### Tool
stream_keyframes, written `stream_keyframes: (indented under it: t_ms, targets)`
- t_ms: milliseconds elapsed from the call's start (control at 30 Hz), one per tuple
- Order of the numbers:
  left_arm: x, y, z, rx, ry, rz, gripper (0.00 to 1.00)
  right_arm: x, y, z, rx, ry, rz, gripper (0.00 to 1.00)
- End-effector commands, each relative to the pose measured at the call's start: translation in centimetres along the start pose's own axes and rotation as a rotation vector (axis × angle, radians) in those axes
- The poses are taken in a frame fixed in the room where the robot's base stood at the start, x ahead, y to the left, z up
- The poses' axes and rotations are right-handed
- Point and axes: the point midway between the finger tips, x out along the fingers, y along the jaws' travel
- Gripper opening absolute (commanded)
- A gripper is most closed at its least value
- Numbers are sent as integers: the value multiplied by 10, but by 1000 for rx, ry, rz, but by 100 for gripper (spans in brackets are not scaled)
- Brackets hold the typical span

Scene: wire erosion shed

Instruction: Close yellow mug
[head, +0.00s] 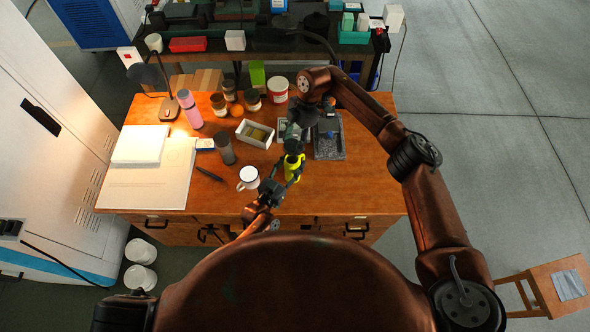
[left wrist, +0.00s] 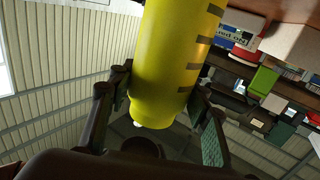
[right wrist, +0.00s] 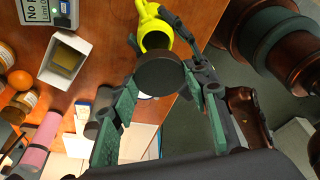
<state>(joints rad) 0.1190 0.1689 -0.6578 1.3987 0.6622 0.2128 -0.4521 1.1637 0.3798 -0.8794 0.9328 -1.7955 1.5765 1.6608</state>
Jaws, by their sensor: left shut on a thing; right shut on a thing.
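The yellow mug (head: 293,168) is a tall cylinder held above the front of the desk. My left gripper (head: 280,184) is shut on it; in the left wrist view the mug's body (left wrist: 172,60), with dark marks along its side, sits between the pads. My right gripper (head: 293,143) is just above the mug. In the right wrist view it is shut on a dark round lid (right wrist: 160,73), which lies between the fingertips in front of the mug's open end (right wrist: 155,36). The lid overlaps the mug there, offset from it. I cannot tell whether they touch.
A white cup (head: 248,178) stands left of my left gripper. A white box (head: 255,133), a dark tumbler (head: 225,150), a pink bottle (head: 189,108), several jars and a dark tray (head: 328,138) crowd the desk. The desk's front right (head: 365,185) is clear.

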Motion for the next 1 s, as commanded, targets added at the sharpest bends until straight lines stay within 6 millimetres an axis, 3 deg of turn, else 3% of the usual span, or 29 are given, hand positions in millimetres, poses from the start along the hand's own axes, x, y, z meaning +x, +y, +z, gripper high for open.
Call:
stream_keyframes:
  t_ms: [167,267,667,1000]
  targets:
    - [0,0,0,0,0,0,1,0,0,0,0,0,0,24]
    - [0,0,0,0,0,-1,1,2,0,0,0,1,0,24]
    - [0,0,0,0,0,0,1,47,0,13,1,16,-2,24]
    - [0,0,0,0,0,0,1,47,0,13,0,15,-1,24]
